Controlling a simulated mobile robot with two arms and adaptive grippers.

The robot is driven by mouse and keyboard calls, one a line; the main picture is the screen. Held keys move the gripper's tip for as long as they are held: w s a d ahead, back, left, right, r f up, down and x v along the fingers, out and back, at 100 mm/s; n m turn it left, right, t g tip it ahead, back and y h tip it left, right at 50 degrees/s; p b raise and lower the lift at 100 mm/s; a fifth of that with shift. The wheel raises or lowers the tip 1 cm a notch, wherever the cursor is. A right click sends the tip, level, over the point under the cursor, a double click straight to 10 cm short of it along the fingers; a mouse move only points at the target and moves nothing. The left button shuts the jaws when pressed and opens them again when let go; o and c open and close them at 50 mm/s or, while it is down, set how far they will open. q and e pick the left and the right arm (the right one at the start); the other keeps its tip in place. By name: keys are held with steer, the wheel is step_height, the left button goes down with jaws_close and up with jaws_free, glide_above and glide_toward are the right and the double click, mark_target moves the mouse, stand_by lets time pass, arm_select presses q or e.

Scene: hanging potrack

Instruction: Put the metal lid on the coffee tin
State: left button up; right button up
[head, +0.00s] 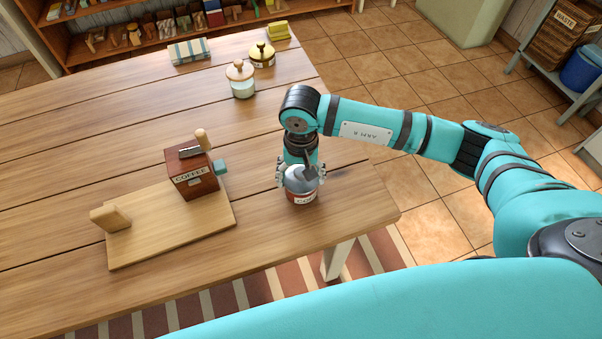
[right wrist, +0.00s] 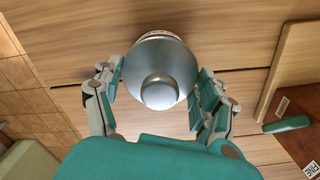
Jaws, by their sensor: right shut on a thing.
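The coffee tin (head: 303,199), brown-red with a pale label, stands upright near the table's right edge. The grey metal lid (head: 298,184) is directly over its top in the head view. In the right wrist view the round, knobbed lid (right wrist: 160,72) covers most of the tin, whose pale rim (right wrist: 158,36) peeks out behind it. My right gripper (head: 298,175) points down with its fingers shut on the lid's two sides. I cannot tell whether the lid is fully seated or slightly raised. My left gripper is not in view.
A board (head: 140,241) with a wooden coffee grinder (head: 192,181) and a wooden block (head: 110,219) lies to the left. A glass jar (head: 242,88), a yellow pot (head: 262,56) and a striped cloth (head: 189,51) are at the back. The table's middle is clear.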

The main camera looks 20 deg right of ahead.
steer(key=shift+f+b, duration=0.3)
steer(key=shift+b, duration=0.05)
steer(key=o, duration=1.1)
steer(key=shift+r, duration=0.15)
steer(key=shift+r+p, duration=2.05)
steer(key=shift+r, duration=2.8)
step_height(320, 180, up, 12)
